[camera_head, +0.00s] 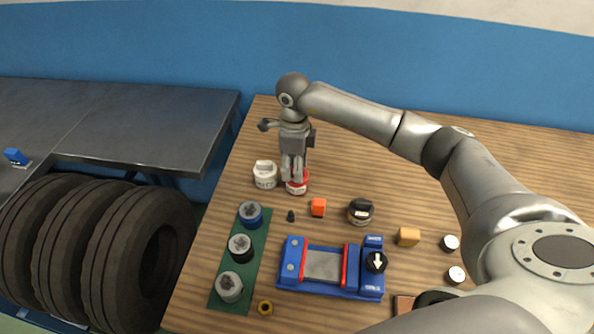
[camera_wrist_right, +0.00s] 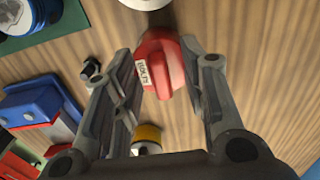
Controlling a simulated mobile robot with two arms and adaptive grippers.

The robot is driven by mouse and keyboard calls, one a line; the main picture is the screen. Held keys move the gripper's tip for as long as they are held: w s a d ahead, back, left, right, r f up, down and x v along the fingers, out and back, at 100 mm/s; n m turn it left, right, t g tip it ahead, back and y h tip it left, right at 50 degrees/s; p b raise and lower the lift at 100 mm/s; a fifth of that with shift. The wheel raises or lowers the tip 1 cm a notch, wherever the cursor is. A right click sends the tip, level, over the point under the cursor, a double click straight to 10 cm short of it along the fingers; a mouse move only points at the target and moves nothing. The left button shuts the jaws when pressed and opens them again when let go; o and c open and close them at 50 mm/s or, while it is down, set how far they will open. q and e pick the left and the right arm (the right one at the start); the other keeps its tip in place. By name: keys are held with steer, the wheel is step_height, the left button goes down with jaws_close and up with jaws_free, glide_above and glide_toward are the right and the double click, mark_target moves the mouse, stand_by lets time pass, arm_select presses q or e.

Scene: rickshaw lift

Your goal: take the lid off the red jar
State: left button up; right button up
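The red jar (camera_head: 297,188) stands on the wooden table, below my right gripper (camera_head: 293,176). It looks red with a white label. In the right wrist view, its red top (camera_wrist_right: 160,65) with a small white label lies between the two fingers of my right gripper (camera_wrist_right: 160,58). The fingers are spread to either side of it. The right finger is close to the red top and a narrow gap shows at the left one; I cannot tell if either touches. The boundary between lid and jar body is not clear. My left gripper is not in view.
A white jar (camera_head: 265,174) stands close left of the red jar.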

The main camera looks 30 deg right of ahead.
jaws_close()
steer(key=shift+r, duration=0.1)
